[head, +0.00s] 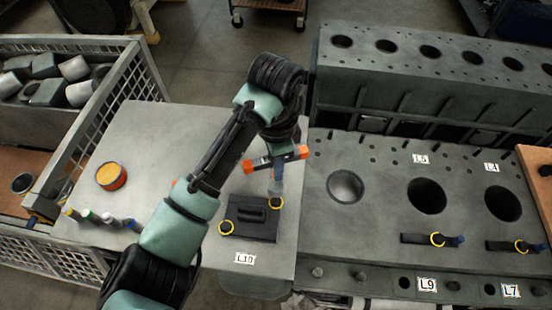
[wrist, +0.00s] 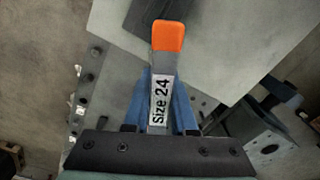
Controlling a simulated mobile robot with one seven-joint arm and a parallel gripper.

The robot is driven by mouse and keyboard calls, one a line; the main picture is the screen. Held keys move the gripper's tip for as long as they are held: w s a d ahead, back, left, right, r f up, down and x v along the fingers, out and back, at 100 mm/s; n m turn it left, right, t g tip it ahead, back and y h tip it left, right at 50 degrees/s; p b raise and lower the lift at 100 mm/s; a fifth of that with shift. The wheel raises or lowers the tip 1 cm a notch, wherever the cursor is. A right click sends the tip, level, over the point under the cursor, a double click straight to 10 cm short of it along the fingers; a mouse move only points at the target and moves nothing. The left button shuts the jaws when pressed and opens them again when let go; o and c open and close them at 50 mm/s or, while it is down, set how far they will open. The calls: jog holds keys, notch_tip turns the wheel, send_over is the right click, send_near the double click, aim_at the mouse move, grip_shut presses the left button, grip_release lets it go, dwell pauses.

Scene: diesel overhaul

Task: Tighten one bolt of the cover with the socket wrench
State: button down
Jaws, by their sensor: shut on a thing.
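The socket wrench (head: 303,152) has an orange-ended handle, and its grey socket points down. In the wrist view the wrench (wrist: 168,37) carries the label "Size 24". My gripper (wrist: 164,100) is shut on its handle with blue fingers on both sides. The black cover (head: 262,231) with a raised handle lies on the table by label L10. It has yellow-ringed bolts at its right back corner (head: 277,203) and left front corner (head: 226,228). The socket is over the right back bolt and appears to meet it; full seating cannot be told.
Several coloured-end tools (head: 108,219) and an orange-rimmed round container (head: 111,176) are on the table's left. A mesh crate (head: 140,62) borders the table (head: 150,120). The engine block (head: 385,180) with large bores and more yellow-ringed parts stands at right.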

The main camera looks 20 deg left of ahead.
jog(key=shift+n, duration=0.8)
jog(key=shift+d+r+n+p, duration=0.1)
jog(key=shift+r+n+p, duration=0.05)
jog(key=shift+n+p, duration=0.6)
jog(key=n+p, duration=0.1)
jog(key=n, duration=0.1)
jog(key=n+p, duration=0.1)
jog(key=p, duration=0.1)
jog(key=shift+f+n, duration=0.2)
jog(key=shift+n, duration=0.15)
jog(key=n+p, duration=0.2)
jog(key=n, duration=0.1)
jog(key=shift+f+n, duration=0.3)
jog(key=n, duration=0.1)
jog(key=n+p, duration=0.1)
jog(key=shift+f+n, duration=0.3)
jog(key=shift+n, duration=0.1)
jog(key=shift+f+b, duration=0.85)
jog(key=shift+f, duration=0.95)
jog(key=shift+f, duration=0.15)
